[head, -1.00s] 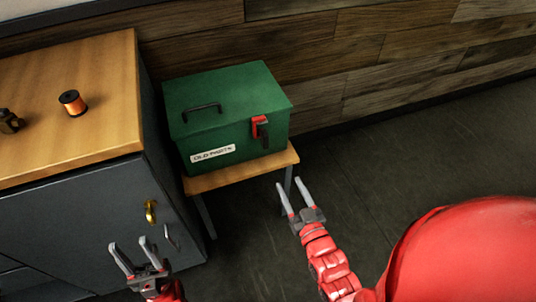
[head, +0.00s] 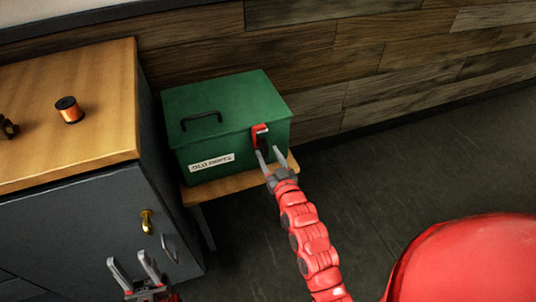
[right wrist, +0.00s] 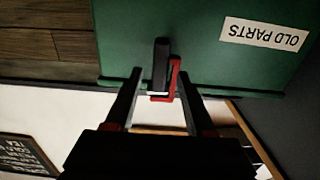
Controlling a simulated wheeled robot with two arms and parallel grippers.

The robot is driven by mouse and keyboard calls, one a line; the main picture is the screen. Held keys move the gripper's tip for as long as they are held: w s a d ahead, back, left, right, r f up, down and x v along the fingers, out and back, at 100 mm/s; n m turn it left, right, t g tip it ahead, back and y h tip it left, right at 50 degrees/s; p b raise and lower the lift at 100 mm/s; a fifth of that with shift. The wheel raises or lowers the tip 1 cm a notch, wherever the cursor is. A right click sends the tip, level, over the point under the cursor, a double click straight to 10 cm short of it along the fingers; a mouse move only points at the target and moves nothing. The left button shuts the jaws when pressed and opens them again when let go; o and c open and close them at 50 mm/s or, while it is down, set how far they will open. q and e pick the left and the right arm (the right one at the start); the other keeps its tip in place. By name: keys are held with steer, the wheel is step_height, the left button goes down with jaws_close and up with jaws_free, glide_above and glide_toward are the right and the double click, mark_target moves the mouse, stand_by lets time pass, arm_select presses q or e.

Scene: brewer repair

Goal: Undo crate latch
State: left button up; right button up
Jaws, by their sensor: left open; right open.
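The green crate (head: 225,120) with a handle on its lid and an "OLD PARTS" label stands on a small wooden stand. Its red and black latch (head: 260,131) is on the front face near the right corner. My right gripper (head: 271,156) is open, with its fingers pointing at the latch. In the right wrist view the latch (right wrist: 173,80) shows between and just beyond the open fingers of the right gripper (right wrist: 162,95); I cannot tell whether they touch it. My left gripper (head: 134,268) is open and empty, low in front of the grey cabinet.
The grey cabinet (head: 80,215) with a wooden top stands left of the crate, with a brass knob (head: 146,221) on its front. An orange spool (head: 69,110) sits on top. The stand (head: 200,190) carries the crate. Floor at right is clear.

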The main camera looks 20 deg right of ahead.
steer(key=shift+w, duration=0.45)
jaws_close()
stand_by(1.2)
